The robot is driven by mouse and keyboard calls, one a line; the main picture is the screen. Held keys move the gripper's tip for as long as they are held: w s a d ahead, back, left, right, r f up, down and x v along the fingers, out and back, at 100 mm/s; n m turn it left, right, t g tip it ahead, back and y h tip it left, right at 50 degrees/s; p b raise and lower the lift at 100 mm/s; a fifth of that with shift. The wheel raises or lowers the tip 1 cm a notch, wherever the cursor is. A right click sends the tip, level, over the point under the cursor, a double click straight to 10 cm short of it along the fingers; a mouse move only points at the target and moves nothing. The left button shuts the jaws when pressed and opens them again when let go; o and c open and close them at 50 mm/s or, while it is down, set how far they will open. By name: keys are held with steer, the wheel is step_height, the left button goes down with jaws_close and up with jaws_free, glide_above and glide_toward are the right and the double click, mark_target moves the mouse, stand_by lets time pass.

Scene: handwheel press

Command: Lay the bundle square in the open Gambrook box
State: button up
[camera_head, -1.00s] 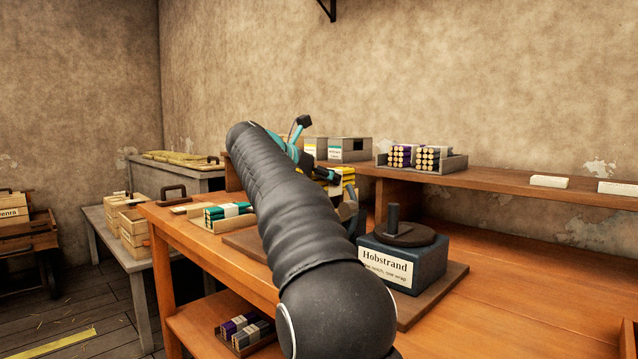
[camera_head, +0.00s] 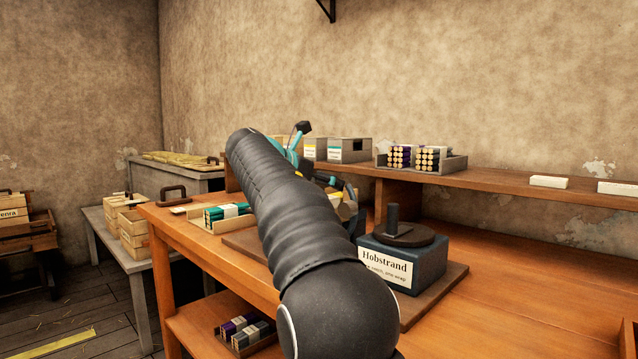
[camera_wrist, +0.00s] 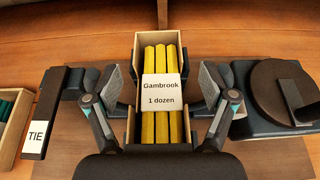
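In the wrist view the bundle of yellow sticks (camera_wrist: 161,62) has a white band reading "Gambrook 1 dozen". It lies lengthwise between the walls of an open wooden box (camera_wrist: 139,55), looking parallel to them. My gripper (camera_wrist: 164,88) is open, with one finger on each side of the box. Both finger pads stand apart from the bundle. The near end of the box is partly hidden by my gripper body. In the head view my arm hides most of the box (camera_head: 346,208).
A dark blue Hobstrand block (camera_head: 407,268) with a handwheel stands close at right. A black bar marked TIE (camera_wrist: 42,118) and a tray of green bundles (camera_head: 228,216) are at left. The shelf behind holds a tray of dark and tan bundles (camera_head: 455,163).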

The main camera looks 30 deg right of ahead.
steer(key=shift+r, duration=0.5)
steer(key=p+v, duration=0.1)
steer(key=v, duration=1.1)
steer(key=shift+p, duration=0.35)
steer(key=s+a+f+m+y, duration=0.3)
steer(key=s+f+m, duration=0.4)
steer(key=s+f, duration=0.4)
steer(key=s+a+f+m+y, duration=0.4)
steer(key=s+f+m, duration=0.3)
steer(key=s+f, duration=0.4)
steer(key=s+a+f+m+t+y, duration=0.1)
steer(key=s+a+f+m+y, duration=0.2)
steer(key=s+f+m+y, duration=0.2)
steer(key=s+f+m, duration=0.3)
steer(key=s+f, duration=0.4)
steer(key=f, duration=0.1)
steer(key=shift+a+y, duration=0.15)
steer(key=shift+y, duration=0.15)
